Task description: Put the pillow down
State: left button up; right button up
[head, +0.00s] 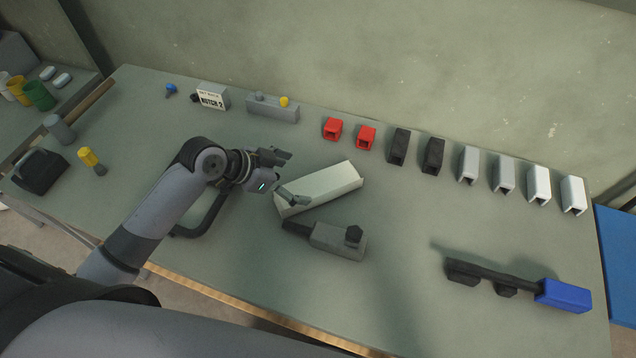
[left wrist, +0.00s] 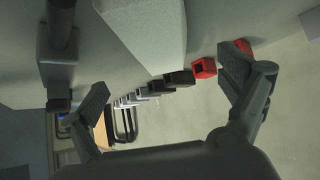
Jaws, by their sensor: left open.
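A long pale off-white block (head: 330,186), the only thing here that could be the pillow, lies on the green-grey table, slanting up to the right. My left gripper (head: 283,176) is open at its left end, with one finger overlapping that end in the head view. In the left wrist view, the block (left wrist: 150,28) appears beyond and between the spread fingers (left wrist: 165,85), and I see no grip on it. Whether a finger touches it I cannot tell. My right gripper is not in view.
A grey clamp-like tool (head: 338,238) lies just in front of the block. A black bar with a blue end (head: 563,295) lies front right. Red (head: 333,129), black and white blocks line the back. A black handle frame (head: 203,222) is beneath my left arm. The table's right middle is clear.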

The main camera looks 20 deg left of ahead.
aim_at(317, 184)
pick_arm(q)
jog(key=x, duration=0.3)
jog(key=shift+r, duration=0.1)
jog(key=shift+w+d+f+p, duration=0.15)
jog(key=shift+f+p, duration=0.15)
jog(key=shift+w+d+f+p, duration=0.15)
jog(key=shift+d+f+p, duration=0.1)
jog(key=shift+p, duration=0.05)
jog(key=p+x, duration=0.1)
jog(key=x, duration=0.2)
jog(key=shift+w+d+f, duration=0.15)
jog(key=shift+w+f, duration=0.05)
jog(key=shift+f, duration=0.1)
jog(key=shift+w+d+f, duration=0.1)
jog(key=shift+d+f, duration=0.05)
jog(key=c, duration=1.4)
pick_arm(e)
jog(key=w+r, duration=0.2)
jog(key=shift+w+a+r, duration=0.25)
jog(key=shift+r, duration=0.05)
